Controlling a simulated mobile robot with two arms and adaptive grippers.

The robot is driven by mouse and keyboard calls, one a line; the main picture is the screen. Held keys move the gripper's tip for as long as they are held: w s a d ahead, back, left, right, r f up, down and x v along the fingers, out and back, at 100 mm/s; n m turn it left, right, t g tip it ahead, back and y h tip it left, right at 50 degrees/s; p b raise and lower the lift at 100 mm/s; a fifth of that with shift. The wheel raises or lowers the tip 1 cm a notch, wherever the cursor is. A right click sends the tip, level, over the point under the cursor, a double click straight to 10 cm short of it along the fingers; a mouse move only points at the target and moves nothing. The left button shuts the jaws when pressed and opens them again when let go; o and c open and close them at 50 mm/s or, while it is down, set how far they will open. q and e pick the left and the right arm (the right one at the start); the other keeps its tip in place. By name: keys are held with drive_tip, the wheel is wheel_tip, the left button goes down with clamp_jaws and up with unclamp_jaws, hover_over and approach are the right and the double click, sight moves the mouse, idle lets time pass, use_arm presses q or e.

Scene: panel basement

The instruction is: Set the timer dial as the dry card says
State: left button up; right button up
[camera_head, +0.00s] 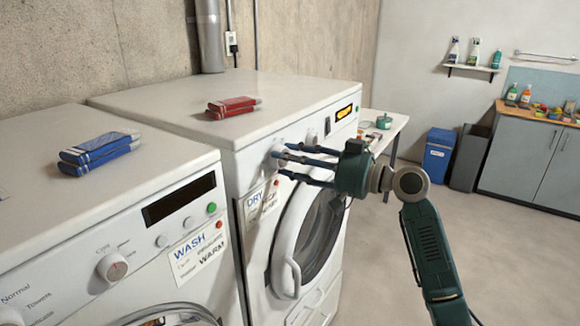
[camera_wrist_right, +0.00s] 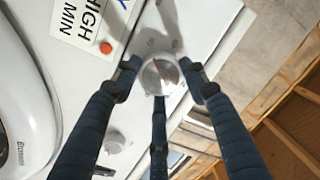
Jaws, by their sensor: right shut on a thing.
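My right gripper (camera_head: 286,160) reaches in from the right to the front panel of the dryer (camera_head: 200,115). Its blue fingers are shut around a round dial (camera_head: 275,157), the left one of the dryer's knobs. In the right wrist view the dial (camera_wrist_right: 160,77) sits between the three fingertips, with a red mark on its silver face. No label saying timer is readable. The dry card (camera_head: 254,203) is on the panel below the dial. In the right wrist view the card (camera_wrist_right: 88,22) shows "HIGH" and "MIN" beside a red dot. My left gripper is not in view.
The round door (camera_head: 316,235) is below. The washer (camera_head: 110,170) with its wash card (camera_head: 195,255) is at left. Red (camera_head: 232,108) and blue (camera_head: 98,150) packs lie on top.

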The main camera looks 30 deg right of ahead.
drive_tip(key=o, duration=1.1)
drive_tip(key=shift+d+r, duration=0.1)
drive_tip(key=shift+o, duration=0.2)
drive_tip(key=v, duration=1.2)
